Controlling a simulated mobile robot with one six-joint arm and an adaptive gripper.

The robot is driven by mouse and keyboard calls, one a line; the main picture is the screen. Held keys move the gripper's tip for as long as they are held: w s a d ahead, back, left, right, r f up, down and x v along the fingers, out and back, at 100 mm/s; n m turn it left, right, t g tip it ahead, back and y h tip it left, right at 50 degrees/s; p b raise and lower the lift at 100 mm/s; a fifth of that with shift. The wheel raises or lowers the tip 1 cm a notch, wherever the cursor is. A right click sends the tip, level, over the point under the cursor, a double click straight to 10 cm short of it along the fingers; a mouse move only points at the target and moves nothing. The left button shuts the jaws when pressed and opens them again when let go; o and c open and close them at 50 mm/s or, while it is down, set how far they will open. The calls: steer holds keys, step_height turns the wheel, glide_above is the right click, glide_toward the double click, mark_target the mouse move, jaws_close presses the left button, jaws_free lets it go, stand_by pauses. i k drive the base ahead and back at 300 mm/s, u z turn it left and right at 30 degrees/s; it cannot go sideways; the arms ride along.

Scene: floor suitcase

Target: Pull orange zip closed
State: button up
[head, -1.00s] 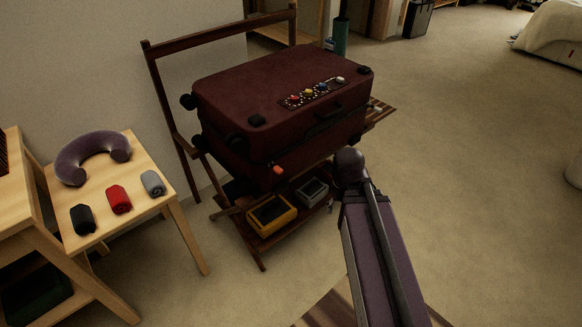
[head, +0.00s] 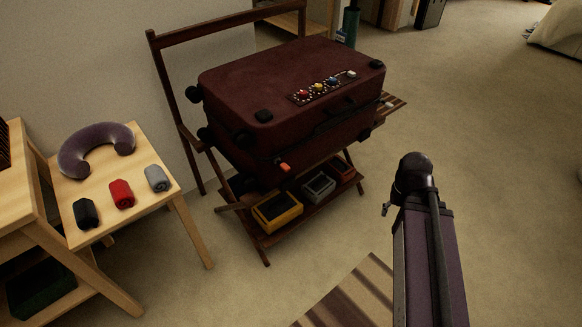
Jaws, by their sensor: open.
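The dark red suitcase (head: 250,85) lies flat on a wooden rack, its lid down. The orange zip pull (head: 284,167) hangs at the seam, near the suitcase's front left corner. I cannot tell how much of the seam is zipped. My arm rises from the bottom right, and my gripper (head: 386,209) shows only as a small piece beside the arm's dark joint. It is open and empty, to the right of the zip pull and well apart from the suitcase.
A wooden table (head: 147,208) at left holds a purple neck pillow (head: 80,150) and black, red and grey rolls. Carpet at right is clear; a striped rug (head: 345,300) lies in front.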

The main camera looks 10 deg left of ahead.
mark_target(285, 166)
steer(key=z, duration=0.1)
steer(key=k, duration=1.7)
steer(key=u, duration=0.6)
steer(key=i, duration=1)
steer(key=u, duration=0.05)
